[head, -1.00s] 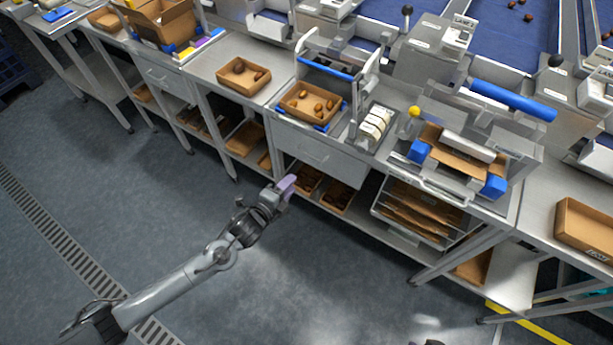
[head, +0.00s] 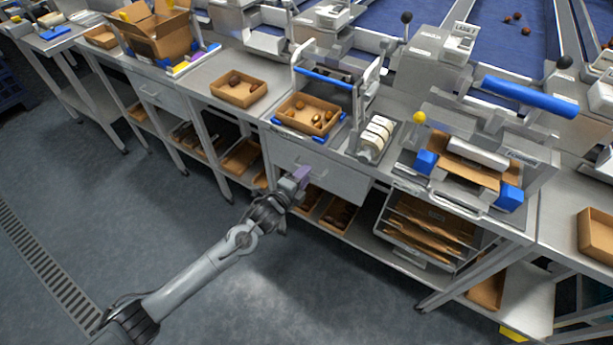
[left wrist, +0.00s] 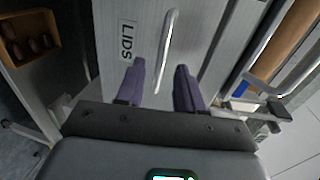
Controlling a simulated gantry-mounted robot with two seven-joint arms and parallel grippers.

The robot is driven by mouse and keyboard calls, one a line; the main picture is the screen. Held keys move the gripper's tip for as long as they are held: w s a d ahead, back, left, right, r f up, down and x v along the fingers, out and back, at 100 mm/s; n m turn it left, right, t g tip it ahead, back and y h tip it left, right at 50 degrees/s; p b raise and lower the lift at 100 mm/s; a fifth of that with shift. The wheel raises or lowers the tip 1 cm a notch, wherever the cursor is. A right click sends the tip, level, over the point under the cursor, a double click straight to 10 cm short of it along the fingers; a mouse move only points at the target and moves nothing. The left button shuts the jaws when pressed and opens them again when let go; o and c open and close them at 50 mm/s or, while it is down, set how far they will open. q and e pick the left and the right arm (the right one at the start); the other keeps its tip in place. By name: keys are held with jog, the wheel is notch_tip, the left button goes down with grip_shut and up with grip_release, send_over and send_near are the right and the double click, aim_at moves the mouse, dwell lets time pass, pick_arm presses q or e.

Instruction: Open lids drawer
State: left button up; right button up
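The lids drawer (head: 335,181) is a grey metal drawer front under the middle bench in the head view, and it looks shut. In the left wrist view the drawer front (left wrist: 205,30) fills the middle, with a "LIDS" label (left wrist: 127,40) and a pale bar handle (left wrist: 167,48). My left gripper (head: 301,176) is in front of the drawer's left part. In the left wrist view its two purple fingers (left wrist: 160,85) are apart, with the handle's end between them. I cannot tell whether they touch it. My right gripper does not show.
A tray of dates (head: 308,113) stands on the bench above the drawer. A label roll holder (head: 375,138) stands to its right. Cardboard trays (head: 338,214) lie on the shelf below. Another drawer (head: 158,93) is farther left. The floor in front is clear.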

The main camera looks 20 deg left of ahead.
pick_arm(q)
jog(key=shift+x, duration=0.95)
jog(key=shift+c, duration=0.5)
grip_shut()
dwell(0.3)
